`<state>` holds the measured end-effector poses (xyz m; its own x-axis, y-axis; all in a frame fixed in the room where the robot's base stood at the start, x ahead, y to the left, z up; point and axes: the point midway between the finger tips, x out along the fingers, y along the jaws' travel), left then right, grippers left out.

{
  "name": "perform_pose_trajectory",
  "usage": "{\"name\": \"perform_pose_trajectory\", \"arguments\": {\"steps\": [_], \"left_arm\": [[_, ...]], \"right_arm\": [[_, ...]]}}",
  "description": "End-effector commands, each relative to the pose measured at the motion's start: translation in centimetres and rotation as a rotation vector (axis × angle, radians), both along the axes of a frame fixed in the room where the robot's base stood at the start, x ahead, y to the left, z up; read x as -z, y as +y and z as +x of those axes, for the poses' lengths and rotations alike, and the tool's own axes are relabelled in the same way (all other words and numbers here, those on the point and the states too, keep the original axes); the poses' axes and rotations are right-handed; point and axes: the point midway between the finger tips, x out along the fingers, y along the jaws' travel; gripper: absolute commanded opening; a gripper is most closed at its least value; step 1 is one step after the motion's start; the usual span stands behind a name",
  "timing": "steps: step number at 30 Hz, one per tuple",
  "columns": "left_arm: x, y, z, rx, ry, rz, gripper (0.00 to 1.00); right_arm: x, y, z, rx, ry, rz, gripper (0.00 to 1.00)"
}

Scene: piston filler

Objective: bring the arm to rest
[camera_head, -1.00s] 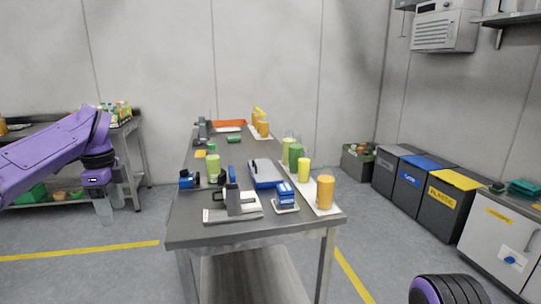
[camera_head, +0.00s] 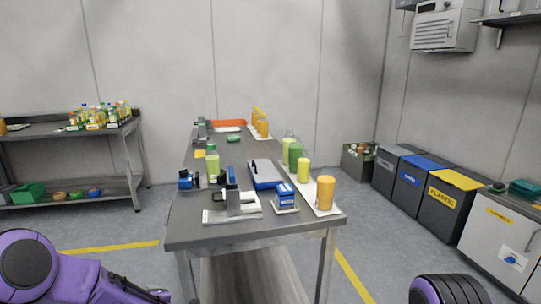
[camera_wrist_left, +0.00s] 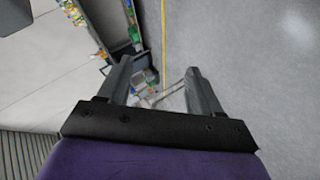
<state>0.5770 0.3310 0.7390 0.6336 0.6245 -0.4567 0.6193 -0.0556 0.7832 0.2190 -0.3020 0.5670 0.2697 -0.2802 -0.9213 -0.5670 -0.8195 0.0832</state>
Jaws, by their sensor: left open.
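My left arm (camera_head: 75,275) shows low at the left edge of the head view, beside and below the level of the table. Its gripper is out of that view. In the left wrist view my left gripper (camera_wrist_left: 158,80) is open, its two grey fingers apart with nothing between them. Beyond the fingers are floor, a yellow line and shelving. Part of my right arm (camera_head: 447,290) shows at the bottom right of the head view; its gripper is not visible.
A steel table (camera_head: 190,236) in the centre holds a grey device (camera_head: 240,203), orange, yellow and green containers and blue items. A shelf bench (camera_head: 60,129) stands at the left, bins (camera_head: 446,208) at the right. Floor between bench and table is clear.

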Motion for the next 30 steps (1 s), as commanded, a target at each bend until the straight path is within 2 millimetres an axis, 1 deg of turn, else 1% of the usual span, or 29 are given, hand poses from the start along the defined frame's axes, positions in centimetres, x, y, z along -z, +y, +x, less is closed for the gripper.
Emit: {"name": "perform_pose_trajectory", "arguments": {"steps": [1,2,3,5,6,8,9,10,11,12,15,18,21,30], "left_arm": [[3.0,-1.1,-2.6,0.130,0.120,0.058,0.64],[4.6,-1.8,-4.2,0.208,0.187,0.088,0.64],[6.6,-2.5,-6.4,0.305,0.275,0.123,0.64],[9.2,-3.4,-10.1,0.443,0.399,0.165,0.64],[10.8,-3.9,-12.7,0.528,0.478,0.186,0.64],[12.7,-4.4,-16.9,0.647,0.593,0.207,0.64],[13.8,-4.6,-19.7,0.719,0.666,0.213,0.64],[14.5,-4.7,-21.9,0.767,0.719,0.216,0.64],[15.0,-4.7,-23.9,0.809,0.768,0.215,0.64],[15.5,-4.6,-26.6,0.854,0.828,0.211,0.64],[16.1,-3.9,-31.9,0.919,0.951,0.206,0.64],[16.7,-2.9,-34.8,0.936,1.031,0.212,0.64],[17.1,-3.0,-35.9,0.946,1.057,0.206,0.64],[17.1,-3.0,-36.0,0.946,1.058,0.206,0.64]], "right_arm": [[0.0,0.0,0.0,0.000,0.000,0.000,0.87],[0.0,0.0,0.0,0.000,0.000,0.000,0.87],[0.0,0.0,0.0,0.000,0.000,0.000,0.87],[-0.1,0.0,0.0,0.000,0.000,0.000,0.87],[-0.1,0.0,0.0,0.000,0.000,0.000,0.87],[-0.1,0.0,0.0,0.000,0.000,0.000,0.87],[-0.1,0.0,0.0,0.000,0.000,0.000,0.87],[-0.1,0.0,0.0,0.000,0.000,0.000,0.87],[-0.1,0.0,0.0,0.000,0.000,0.000,0.87],[-0.1,0.0,0.0,0.000,0.000,0.000,0.87],[-0.1,0.0,0.0,0.000,0.000,0.000,0.87],[-0.1,0.0,0.0,0.000,0.000,0.000,0.87],[-0.1,0.0,0.0,0.000,0.000,0.000,0.87],[-0.1,0.0,0.0,0.000,0.000,0.000,0.87]]}}
